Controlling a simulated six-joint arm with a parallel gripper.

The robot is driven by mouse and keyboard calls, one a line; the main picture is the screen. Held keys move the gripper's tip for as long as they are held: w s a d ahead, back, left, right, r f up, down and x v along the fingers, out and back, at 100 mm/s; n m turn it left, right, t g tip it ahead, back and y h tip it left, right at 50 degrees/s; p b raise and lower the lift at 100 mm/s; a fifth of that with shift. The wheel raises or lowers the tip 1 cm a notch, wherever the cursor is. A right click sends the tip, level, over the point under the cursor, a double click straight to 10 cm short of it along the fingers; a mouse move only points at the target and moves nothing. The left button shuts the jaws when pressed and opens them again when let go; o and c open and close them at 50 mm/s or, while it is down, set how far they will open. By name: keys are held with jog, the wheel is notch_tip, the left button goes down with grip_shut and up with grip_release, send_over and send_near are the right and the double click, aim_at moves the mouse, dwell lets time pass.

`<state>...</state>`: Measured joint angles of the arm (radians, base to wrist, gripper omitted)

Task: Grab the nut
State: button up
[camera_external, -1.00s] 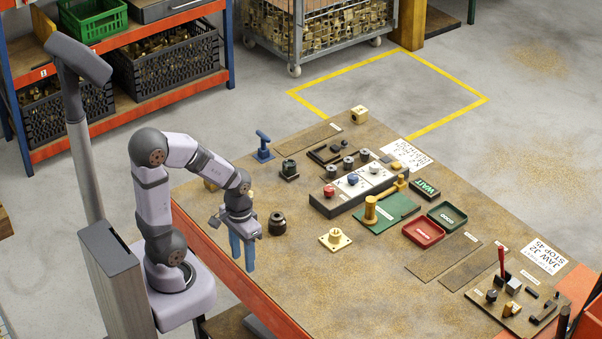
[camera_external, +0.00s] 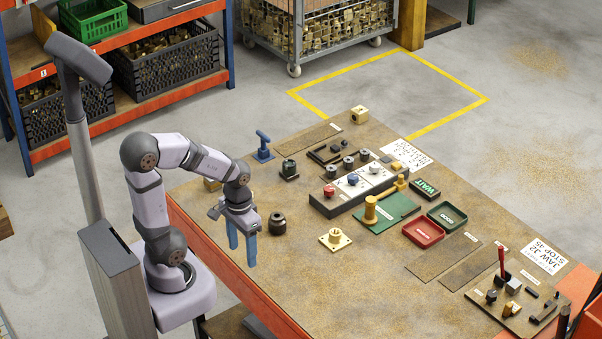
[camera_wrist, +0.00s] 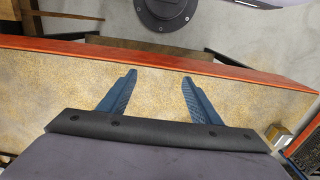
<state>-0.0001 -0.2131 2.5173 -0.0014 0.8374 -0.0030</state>
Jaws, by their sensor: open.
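My gripper (camera_external: 242,256) is open and points down above the near left part of the workbench, close to its red edge. In the wrist view its two blue fingers (camera_wrist: 159,77) are apart, with only bare brown bench top between them. I cannot tell which piece is the nut. A brass square-flanged piece with a raised round centre (camera_external: 335,239) lies flat on the bench, right of my gripper. A dark round piece with a hole (camera_external: 277,223) stands nearer to the gripper. A brass block with a hole (camera_external: 359,115) sits at the far corner. A brass piece (camera_external: 212,184) is partly hidden behind my arm.
A grey fixture with a red knob (camera_external: 329,191) and a green plate with a brass handle-like piece (camera_external: 370,210) stand mid-bench. Red (camera_external: 423,233) and green (camera_external: 447,216) trays lie to the right. The near middle of the bench (camera_external: 350,285) is clear.

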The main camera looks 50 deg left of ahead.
jog(key=w+a+r+t+y+b, duration=0.3)
jog(key=w+a+t, duration=0.4)
jog(key=a, duration=0.8)
jog(key=w+a+r+t+y+b, duration=0.15)
jog(key=w+a+t+b, duration=0.6)
jog(key=a, duration=0.75)
jog(key=s+d+f+h, duration=0.1)
jog(key=f+h, duration=0.1)
jog(key=s+d+f+m+g+h, duration=0.1)
jog(key=s+f+h, duration=0.1)
jog(key=f, duration=0.1)
jog(key=s+d+f+h+b, duration=0.1)
jog(key=s+f+h, duration=0.1)
jog(key=f, duration=0.1)
jog(key=shift+d+f+m, duration=0.25)
jog(key=shift+d+m, duration=0.05)
jog(key=shift+d, duration=0.05)
jog(key=shift+f, duration=0.5)
jog(key=shift+x, duration=3.65)
jog(key=shift+d+r, duration=0.1)
jog(key=shift+d, duration=0.05)
